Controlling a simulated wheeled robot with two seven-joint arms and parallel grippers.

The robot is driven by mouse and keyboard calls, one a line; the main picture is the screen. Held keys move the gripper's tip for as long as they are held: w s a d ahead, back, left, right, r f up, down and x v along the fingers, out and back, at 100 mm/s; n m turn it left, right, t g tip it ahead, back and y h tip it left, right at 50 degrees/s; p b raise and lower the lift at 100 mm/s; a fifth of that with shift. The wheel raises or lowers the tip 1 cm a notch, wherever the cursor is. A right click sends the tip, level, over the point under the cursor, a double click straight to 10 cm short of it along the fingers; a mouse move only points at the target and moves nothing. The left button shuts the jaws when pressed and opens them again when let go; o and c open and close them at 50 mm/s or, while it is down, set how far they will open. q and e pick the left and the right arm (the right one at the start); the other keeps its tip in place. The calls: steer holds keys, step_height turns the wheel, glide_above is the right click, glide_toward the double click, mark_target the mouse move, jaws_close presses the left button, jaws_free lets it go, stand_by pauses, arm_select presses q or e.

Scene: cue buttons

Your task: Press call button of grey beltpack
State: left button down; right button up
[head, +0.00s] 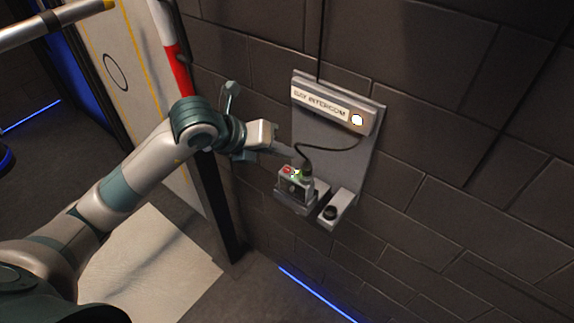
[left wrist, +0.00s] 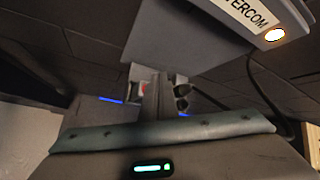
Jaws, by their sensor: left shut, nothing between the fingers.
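The grey beltpack (head: 294,188) sits in a holder on the wall panel, with a red button and a green-lit spot on its top face and a black cable rising from it. My left gripper (head: 290,153) is shut and empty, its fingertips just above and behind the beltpack's top. I cannot tell whether they touch it. In the left wrist view the shut fingers (left wrist: 157,95) cover the middle of the beltpack; a red patch (left wrist: 146,88) shows beside them. My right gripper is not in view.
The intercom panel (head: 345,150) is fixed to a dark block wall, with a lit white lamp (head: 357,120). A small grey box with a black knob (head: 330,212) sits right of the beltpack. A red and white post (head: 172,55) stands at left.

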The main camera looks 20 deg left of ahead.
arm_select(q)
step_height(320, 180, up, 3)
steer(key=shift+f+p, duration=0.1)
steer(key=shift+p, duration=0.55)
stand_by(0.5)
